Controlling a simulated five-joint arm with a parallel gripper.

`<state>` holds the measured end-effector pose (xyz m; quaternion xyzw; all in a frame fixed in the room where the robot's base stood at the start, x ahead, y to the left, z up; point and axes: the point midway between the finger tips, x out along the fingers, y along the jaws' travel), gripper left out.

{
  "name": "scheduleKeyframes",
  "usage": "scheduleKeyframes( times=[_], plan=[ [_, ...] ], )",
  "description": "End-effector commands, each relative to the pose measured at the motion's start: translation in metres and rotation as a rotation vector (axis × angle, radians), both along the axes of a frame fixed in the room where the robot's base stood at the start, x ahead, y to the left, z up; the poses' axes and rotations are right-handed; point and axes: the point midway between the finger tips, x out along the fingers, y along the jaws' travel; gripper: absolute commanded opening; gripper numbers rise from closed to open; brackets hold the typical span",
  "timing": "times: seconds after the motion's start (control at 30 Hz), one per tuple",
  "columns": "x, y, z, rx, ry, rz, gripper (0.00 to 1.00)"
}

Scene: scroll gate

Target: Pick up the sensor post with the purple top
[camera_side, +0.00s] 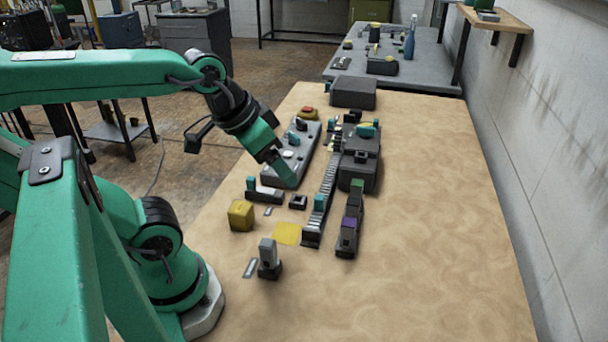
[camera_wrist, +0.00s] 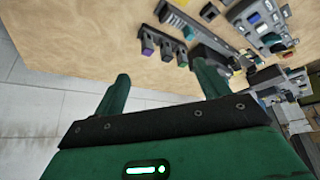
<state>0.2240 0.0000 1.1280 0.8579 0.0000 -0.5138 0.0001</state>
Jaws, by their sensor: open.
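The sensor post with the purple top (camera_side: 350,223) stands at the near end of a short row of dark posts, right of the ribbed track in the side view. In the wrist view a post with a purple tint (camera_wrist: 147,49) is leftmost in a row of three, beyond the fingertips. A green-topped post (camera_side: 357,186) is at the row's far end; it also shows in the wrist view (camera_wrist: 182,59). My gripper (camera_side: 284,174) is up and left of the row in the side view. In the wrist view its fingers (camera_wrist: 165,76) are apart with nothing between them.
The ribbed track (camera_side: 322,200) runs beside the row, with a dark machine block (camera_side: 358,165) behind. A yellow block (camera_side: 241,215), a yellow patch (camera_side: 287,234) and a grey-topped post (camera_side: 268,258) are at the near left. The table's right side (camera_side: 440,220) is clear.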

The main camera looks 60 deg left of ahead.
Motion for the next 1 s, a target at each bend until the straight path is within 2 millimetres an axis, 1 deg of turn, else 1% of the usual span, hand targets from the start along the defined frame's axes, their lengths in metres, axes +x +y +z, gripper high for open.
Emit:
scheduleKeyframes(
  times=[0.43,0.47,0.5,0.57,1.0],
  plan=[
    [0.0001,0.0000,0.0000,0.000,0.000,0.000,0.74],
    [0.0001,0.0000,0.0000,0.000,0.000,0.000,0.72],
    [0.0001,0.0000,0.0000,0.000,0.000,0.000,0.65],
    [0.0001,0.0000,0.0000,0.000,0.000,0.000,0.53],
    [0.0032,-0.0006,-0.0003,-0.008,0.010,0.013,0.53]
  ],
)
